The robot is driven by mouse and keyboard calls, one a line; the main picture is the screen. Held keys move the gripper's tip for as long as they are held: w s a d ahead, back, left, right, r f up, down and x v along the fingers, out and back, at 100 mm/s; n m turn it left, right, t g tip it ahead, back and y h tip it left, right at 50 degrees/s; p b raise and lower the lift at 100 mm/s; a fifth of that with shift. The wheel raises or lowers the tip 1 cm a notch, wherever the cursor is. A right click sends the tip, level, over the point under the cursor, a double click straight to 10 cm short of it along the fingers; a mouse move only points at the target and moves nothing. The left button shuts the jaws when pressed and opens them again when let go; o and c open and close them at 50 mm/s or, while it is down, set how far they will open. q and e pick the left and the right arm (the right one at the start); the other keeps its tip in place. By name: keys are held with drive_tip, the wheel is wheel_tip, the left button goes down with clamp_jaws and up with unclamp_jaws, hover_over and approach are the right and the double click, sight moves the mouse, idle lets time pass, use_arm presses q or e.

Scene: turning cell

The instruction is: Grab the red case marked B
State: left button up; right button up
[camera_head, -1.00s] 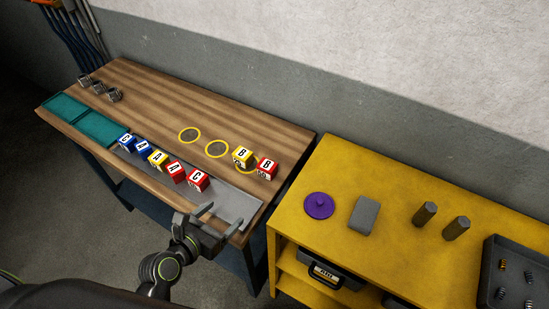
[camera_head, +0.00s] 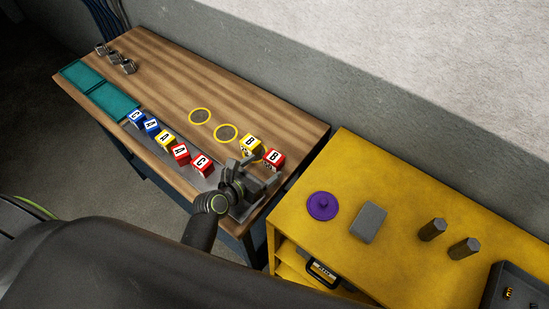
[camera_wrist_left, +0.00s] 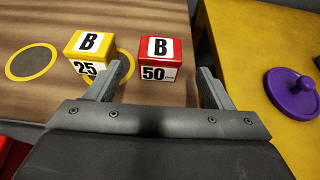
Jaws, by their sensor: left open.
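The red case marked B (camera_head: 273,159) stands near the right end of the wooden bench, beside the yellow case marked B (camera_head: 251,145). In the left wrist view the red case (camera_wrist_left: 160,60) shows a B on top and 50 on its front. My left gripper (camera_head: 262,166) is open and empty, just in front of the red case. In the left wrist view its fingers (camera_wrist_left: 158,84) are spread, with the red case ahead between their lines and the yellow case (camera_wrist_left: 90,52) just left of the left finger. My right gripper is not in view.
A row of blue, yellow and red cases (camera_head: 180,153) stands along the bench's front on a grey strip. Teal trays (camera_head: 112,102) lie at the left. Yellow rings (camera_head: 200,116) mark the bench top. A yellow table (camera_head: 390,190) with a purple lidded disc (camera_head: 322,205) adjoins at right.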

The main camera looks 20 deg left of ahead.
sight(270, 162)
use_arm(q)
drive_tip(key=x, duration=0.3)
drive_tip(key=shift+w+d+f, duration=0.15)
drive_tip(key=shift+w+d, duration=0.1)
drive_tip(key=shift+w, duration=0.4)
drive_tip(key=shift+p+x, duration=0.35)
drive_tip(key=shift+x, duration=1.75)
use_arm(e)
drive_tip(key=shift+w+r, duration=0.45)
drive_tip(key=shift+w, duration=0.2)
